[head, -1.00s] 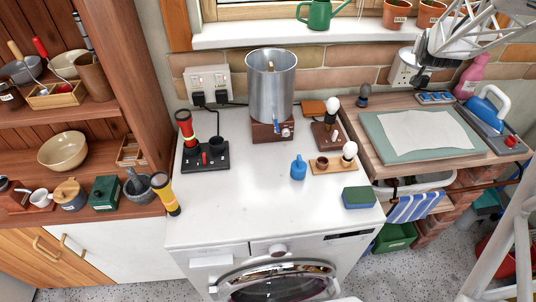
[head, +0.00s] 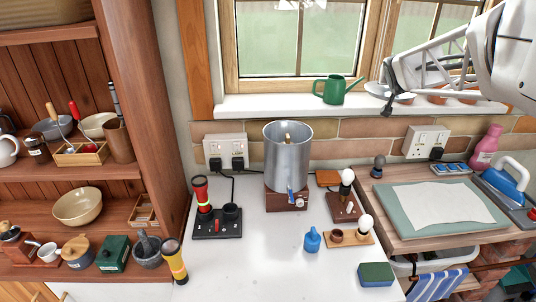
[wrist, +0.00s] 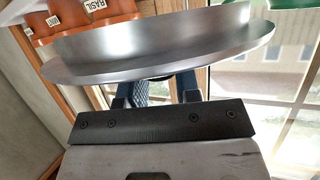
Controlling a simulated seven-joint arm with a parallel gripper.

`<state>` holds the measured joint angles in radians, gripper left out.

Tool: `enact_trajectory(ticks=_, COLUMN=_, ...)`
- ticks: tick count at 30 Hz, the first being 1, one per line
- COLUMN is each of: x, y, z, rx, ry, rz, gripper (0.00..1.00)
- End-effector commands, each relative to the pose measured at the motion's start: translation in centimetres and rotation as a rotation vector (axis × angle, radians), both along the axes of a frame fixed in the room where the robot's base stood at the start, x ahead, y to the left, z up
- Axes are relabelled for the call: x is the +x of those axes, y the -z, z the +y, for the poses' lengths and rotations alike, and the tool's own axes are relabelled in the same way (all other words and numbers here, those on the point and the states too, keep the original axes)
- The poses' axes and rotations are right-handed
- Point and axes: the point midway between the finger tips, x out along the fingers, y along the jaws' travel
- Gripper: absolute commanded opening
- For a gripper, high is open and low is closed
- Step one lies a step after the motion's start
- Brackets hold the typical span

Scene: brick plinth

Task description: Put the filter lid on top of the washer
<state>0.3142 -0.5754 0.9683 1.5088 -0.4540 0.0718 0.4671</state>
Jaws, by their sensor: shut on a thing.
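The filter lid (wrist: 160,50), a shiny grey metal disc with a raised wall, fills the upper part of the wrist view. My gripper (wrist: 157,92) is shut on it; the grip point is mostly hidden under the disc. In the head view the gripper (head: 388,82) is at the upper right, in front of the windowsill, and the grey lid (head: 405,98) shows beside it, partly covering the plant pots. The washer's white top (head: 290,262) lies lower in the middle of the head view, well left of and below the gripper.
A metal cylinder on a brown base (head: 287,155), a torch charger (head: 218,222), bulb stands (head: 345,208), a blue bottle (head: 312,240) and a sponge (head: 376,274) stand on the washer. Its front middle is clear. A watering can (head: 335,90) stands on the sill.

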Motion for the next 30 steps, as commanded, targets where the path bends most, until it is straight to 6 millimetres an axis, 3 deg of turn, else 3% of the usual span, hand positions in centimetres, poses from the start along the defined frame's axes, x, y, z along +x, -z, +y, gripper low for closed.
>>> enact_trajectory(ticks=13, x=-0.5, y=-0.9, z=6.2, rx=-0.003, ry=-0.032, rz=-0.002, gripper=0.05)
enact_trajectory(ticks=23, x=-1.5, y=-0.1, z=10.4, rx=-0.001, ry=-0.047, rz=-0.001, gripper=0.05)
enact_trajectory(ticks=30, x=-2.7, y=1.0, z=14.5, rx=-0.002, ry=-0.057, rz=0.002, gripper=0.05)
